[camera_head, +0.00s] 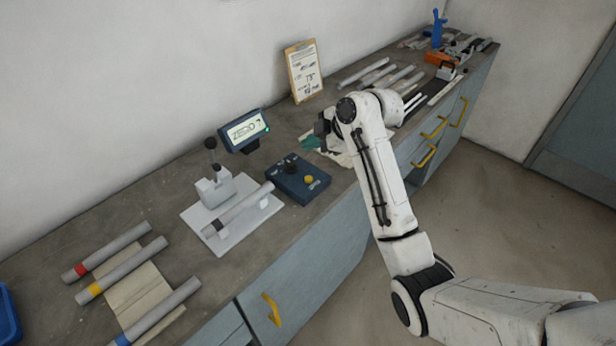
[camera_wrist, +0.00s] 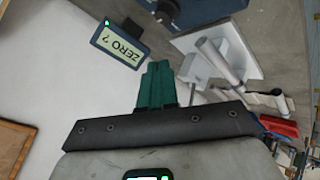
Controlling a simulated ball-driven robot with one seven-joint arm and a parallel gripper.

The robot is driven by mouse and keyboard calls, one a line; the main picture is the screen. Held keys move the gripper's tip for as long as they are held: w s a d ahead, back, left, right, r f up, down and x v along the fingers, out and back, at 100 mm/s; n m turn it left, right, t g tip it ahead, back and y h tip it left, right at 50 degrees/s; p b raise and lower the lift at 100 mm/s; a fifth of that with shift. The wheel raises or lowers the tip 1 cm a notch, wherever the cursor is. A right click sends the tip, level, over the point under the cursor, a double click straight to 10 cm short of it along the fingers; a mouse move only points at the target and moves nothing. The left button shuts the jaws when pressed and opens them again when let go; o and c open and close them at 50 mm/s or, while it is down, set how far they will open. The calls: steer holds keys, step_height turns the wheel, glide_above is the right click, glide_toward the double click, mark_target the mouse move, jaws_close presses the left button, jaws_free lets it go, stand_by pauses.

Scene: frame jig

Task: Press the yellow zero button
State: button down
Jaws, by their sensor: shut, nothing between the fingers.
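The yellow zero button (camera_head: 309,180) sits on top of the dark blue control box (camera_head: 289,187), beside a black knob (camera_head: 290,163). My gripper (camera_head: 311,142) is above the bench behind the box, apart from the button. In the wrist view its teal fingers (camera_wrist: 157,82) are together with nothing between them. Part of the control box (camera_wrist: 205,10) shows at the top edge of the wrist view; the yellow button does not show there. The display (camera_head: 244,130) behind the box reads "ZERO ?" with a green light; it also shows in the wrist view (camera_wrist: 121,46).
A white jig plate (camera_head: 232,232) holding a grey tube stands left of the box. Several tubes with coloured bands lie at the front left. A clipboard (camera_head: 303,72) leans on the wall. More tubes and an orange toolbox (camera_head: 440,58) lie towards the far end.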

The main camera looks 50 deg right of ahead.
mark_target(311, 180)
step_height(311, 180, down, 9)
steer(key=b, duration=0.6)
steer(key=shift+r+b, duration=0.1)
steer(key=shift+b, duration=0.2)
stand_by(1.8)
steer(key=shift+f, duration=0.4)
steer(key=shift+f+b, duration=0.5)
stand_by(0.7)
steer(key=shift+r, duration=0.15)
steer(key=shift+r+p, duration=0.7)
steer(key=shift+r, duration=0.05)
